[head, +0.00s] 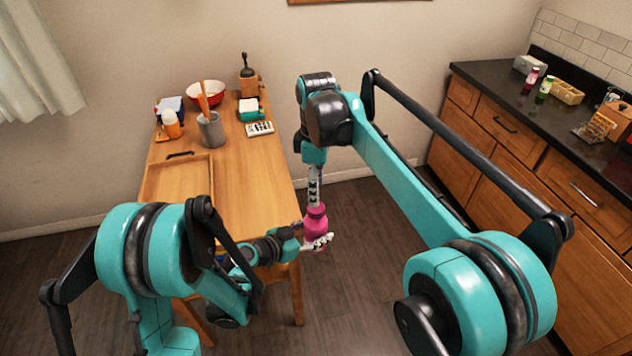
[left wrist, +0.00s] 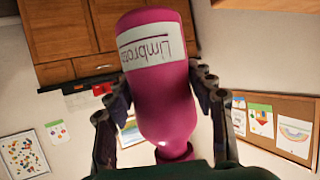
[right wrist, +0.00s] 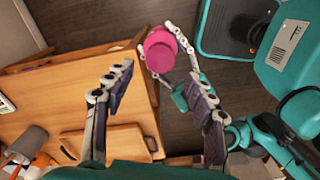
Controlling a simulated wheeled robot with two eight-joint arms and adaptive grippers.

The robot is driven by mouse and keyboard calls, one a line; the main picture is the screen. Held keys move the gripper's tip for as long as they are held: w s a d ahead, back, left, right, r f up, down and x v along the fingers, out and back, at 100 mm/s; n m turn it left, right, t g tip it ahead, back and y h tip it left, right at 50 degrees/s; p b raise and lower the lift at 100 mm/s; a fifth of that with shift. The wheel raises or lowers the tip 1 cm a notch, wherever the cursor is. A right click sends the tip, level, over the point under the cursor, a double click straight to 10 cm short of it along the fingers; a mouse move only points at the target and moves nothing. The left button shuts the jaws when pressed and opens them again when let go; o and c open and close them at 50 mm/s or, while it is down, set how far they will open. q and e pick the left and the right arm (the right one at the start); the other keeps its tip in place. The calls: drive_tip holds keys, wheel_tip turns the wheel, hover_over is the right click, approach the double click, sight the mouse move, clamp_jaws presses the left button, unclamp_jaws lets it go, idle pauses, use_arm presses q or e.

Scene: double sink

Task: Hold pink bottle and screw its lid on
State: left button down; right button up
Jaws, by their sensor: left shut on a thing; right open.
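The pink bottle (head: 316,224) is held in the air beyond the table's front right corner, roughly upright in the head view. My left gripper (head: 314,242) is shut around its body. In the left wrist view the bottle (left wrist: 160,85) shows a white label and its narrow neck at the bottom, between both fingers. My right gripper (head: 315,188) points down just above the bottle's top. In the right wrist view its fingers (right wrist: 160,78) are spread and empty, with the bottle's round pink top (right wrist: 160,48) beyond the tips. I cannot tell whether a separate lid sits on it.
A wooden table (head: 235,180) on the left carries a tray (head: 165,182), a grey utensil cup (head: 211,130), a red bowl (head: 206,94) and other small items. A dark counter (head: 500,85) with bottles and baskets runs along the right. Open floor lies between.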

hover_over(316, 228)
drive_tip(key=w, duration=0.3)
wheel_tip(316, 228, down, 7)
drive_tip(key=shift+r, duration=0.15)
drive_tip(key=shift+c, duration=0.3)
drive_tip(key=c, duration=1.2)
drive_tip(key=m, duration=1.8)
drive_tip(key=o, duration=1.3)
